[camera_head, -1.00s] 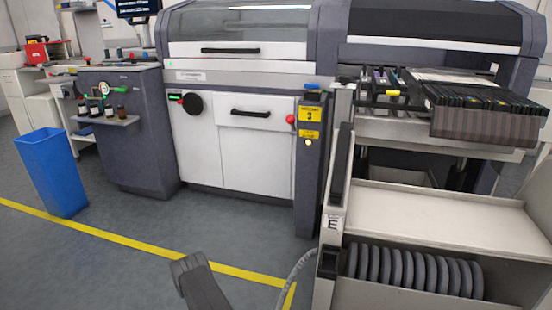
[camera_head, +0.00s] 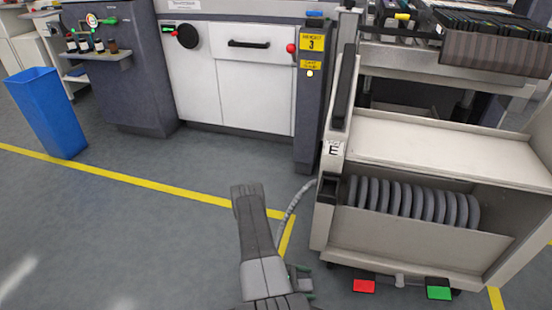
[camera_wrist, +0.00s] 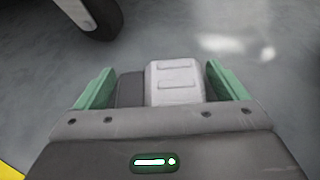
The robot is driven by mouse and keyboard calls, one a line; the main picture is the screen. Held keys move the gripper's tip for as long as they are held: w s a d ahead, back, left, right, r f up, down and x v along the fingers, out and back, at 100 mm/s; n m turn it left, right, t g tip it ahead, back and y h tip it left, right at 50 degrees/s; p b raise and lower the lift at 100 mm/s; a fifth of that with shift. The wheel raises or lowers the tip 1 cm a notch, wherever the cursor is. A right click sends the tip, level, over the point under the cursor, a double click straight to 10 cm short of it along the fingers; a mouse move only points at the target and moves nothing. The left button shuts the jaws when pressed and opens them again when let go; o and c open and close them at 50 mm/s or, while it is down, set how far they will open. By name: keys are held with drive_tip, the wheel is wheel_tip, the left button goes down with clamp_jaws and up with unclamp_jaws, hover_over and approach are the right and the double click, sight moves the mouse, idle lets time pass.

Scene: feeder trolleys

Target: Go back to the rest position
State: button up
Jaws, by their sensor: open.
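My gripper (camera_head: 302,282) shows small at the bottom centre of the head view, beside my folded arm and above the grey floor. In the wrist view its two green fingers stand wide apart, one on each side, so my gripper (camera_wrist: 160,85) is open. No part or reel is clamped between the fingers. A trolley marked E (camera_head: 400,240) stands to the right of my arm, apart from the gripper.
The trolley holds a row of grey reels (camera_head: 410,200) and has red (camera_head: 364,286) and green (camera_head: 438,292) pedals. A white-fronted machine (camera_head: 240,80) stands behind. A blue bin (camera_head: 48,115) is at left. Open floor (camera_head: 130,240) with yellow lines lies left of my arm.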

sight(308, 281)
drive_tip(key=shift+d, duration=0.15)
idle(0.8)
